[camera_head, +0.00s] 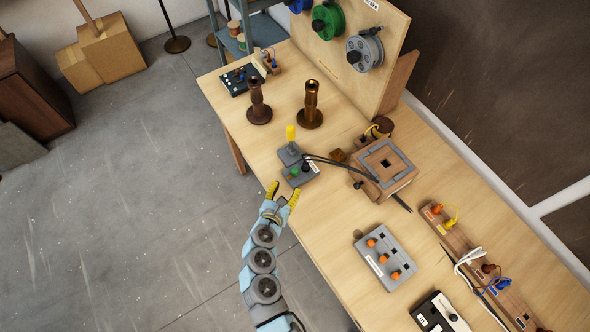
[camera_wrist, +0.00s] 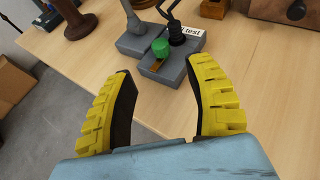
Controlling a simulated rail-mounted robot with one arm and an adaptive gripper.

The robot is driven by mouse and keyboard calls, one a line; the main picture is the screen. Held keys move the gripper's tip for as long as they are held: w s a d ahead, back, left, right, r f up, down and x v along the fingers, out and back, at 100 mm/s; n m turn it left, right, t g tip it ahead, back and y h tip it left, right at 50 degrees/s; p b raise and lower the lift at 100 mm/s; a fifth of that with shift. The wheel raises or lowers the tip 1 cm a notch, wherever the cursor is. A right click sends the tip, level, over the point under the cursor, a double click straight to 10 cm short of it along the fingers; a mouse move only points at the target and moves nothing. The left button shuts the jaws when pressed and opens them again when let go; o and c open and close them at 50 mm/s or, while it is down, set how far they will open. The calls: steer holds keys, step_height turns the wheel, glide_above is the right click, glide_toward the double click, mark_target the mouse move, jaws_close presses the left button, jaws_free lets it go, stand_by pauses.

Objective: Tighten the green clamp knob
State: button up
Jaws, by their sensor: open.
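The green clamp knob (camera_wrist: 161,47) stands upright on a small grey test block (camera_wrist: 176,72) in the wrist view, beside a black cable plug (camera_wrist: 184,37). In the head view the green knob (camera_head: 294,171) and the grey block (camera_head: 303,176) are near the table's front edge. My gripper (camera_head: 283,191) is open and empty, just short of the block. In the wrist view its yellow fingers (camera_wrist: 160,88) spread to both sides, with the knob ahead between them and not touched. The knob's underside is hidden.
A grey base with a yellow lever (camera_head: 290,134) adjoins the block. Dark cables run right to a wooden box (camera_head: 385,167). Two brown turned posts (camera_head: 259,104) (camera_head: 310,108) stand behind. A grey panel with orange knobs (camera_head: 385,258) lies at the right. Bare tabletop (camera_head: 330,215) lies between.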

mark_target(295, 172)
steer(key=shift+b+x, duration=0.6)
steer(key=shift+x, duration=4.6)
steer(key=shift+c, duration=0.3)
jaws_close()
